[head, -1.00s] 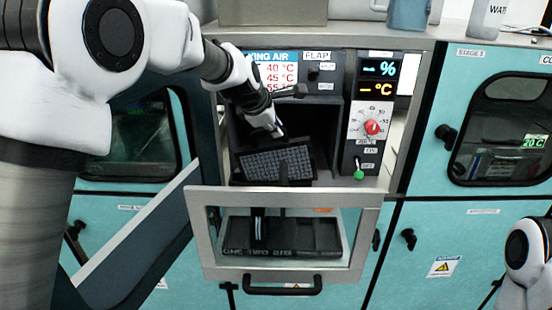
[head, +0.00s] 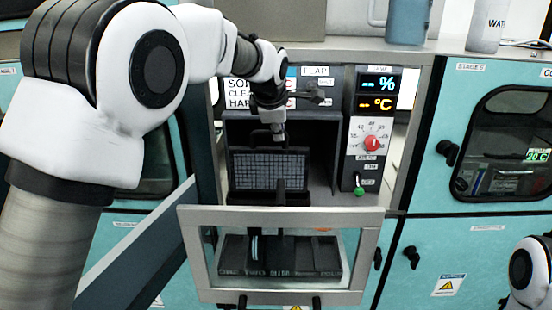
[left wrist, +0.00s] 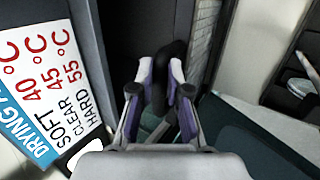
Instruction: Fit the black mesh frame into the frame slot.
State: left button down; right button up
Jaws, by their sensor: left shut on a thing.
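The black mesh frame (head: 268,170) hangs upright in front of the dark open cavity of the machine, its mesh face toward the head camera. In the left wrist view, the fingers (left wrist: 162,85) close around a dark part, and the frame's mesh (left wrist: 199,45) shows edge-on to the right. The frame slot is not clearly visible; the frame hides much of the cavity. My right gripper is out of view.
A flap with a clear window and grey metal rim (head: 372,220) hangs open below the cavity. Behind its window lies a dark lettered tray (head: 310,265). A control panel with a red dial (head: 371,144) and green-tipped lever (head: 359,191) stands right of the cavity.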

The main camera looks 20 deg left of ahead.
pick_arm(q)
jog(key=f, duration=0.3)
jog(key=f+p, duration=0.1)
jog(key=shift+s+a+f, duration=0.2)
jog(key=shift+s+f, duration=0.1)
jog(key=shift+s, duration=0.1)
jog(key=shift+w+d+f, duration=0.1)
jog(key=shift+w+f, duration=0.15)
jog(key=c, duration=1.2)
grip_release()
jog(key=shift+s, duration=0.2)
jog(key=shift+o, duration=0.2)
jog(key=shift+r, duration=0.1)
jog(key=shift+r, duration=0.15)
jog(key=b, duration=0.3)
send_near(277, 150)
jog(key=v, duration=0.3)
